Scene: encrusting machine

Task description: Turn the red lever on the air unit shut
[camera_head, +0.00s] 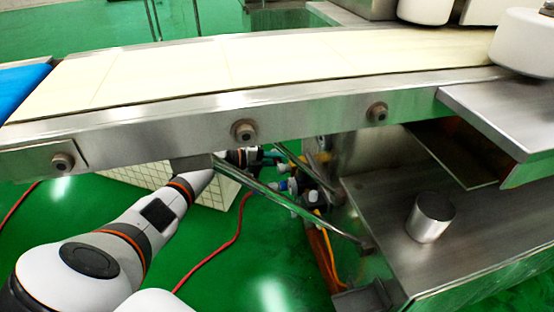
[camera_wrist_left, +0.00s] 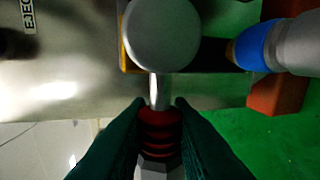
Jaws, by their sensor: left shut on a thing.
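In the left wrist view, the red ribbed lever (camera_wrist_left: 160,132) sits between the dark fingers of my left gripper (camera_wrist_left: 158,104), which is shut on it. A pale metal stem runs from the lever to a round grey cap (camera_wrist_left: 161,34) of the air unit. In the head view, my left arm reaches under the conveyor to the air unit (camera_head: 305,193). My left gripper (camera_head: 252,157) is partly hidden there by the conveyor's frame, and the lever cannot be made out. My right gripper is not in view.
The conveyor (camera_head: 240,62) runs above my left arm, with a slanted metal brace (camera_head: 285,203) close beside the gripper. A blue fitting (camera_wrist_left: 256,46) stands right of the cap. A steel ledge (camera_head: 400,235) holds a metal cylinder (camera_head: 430,217). A red hose (camera_head: 215,253) lies on the green floor.

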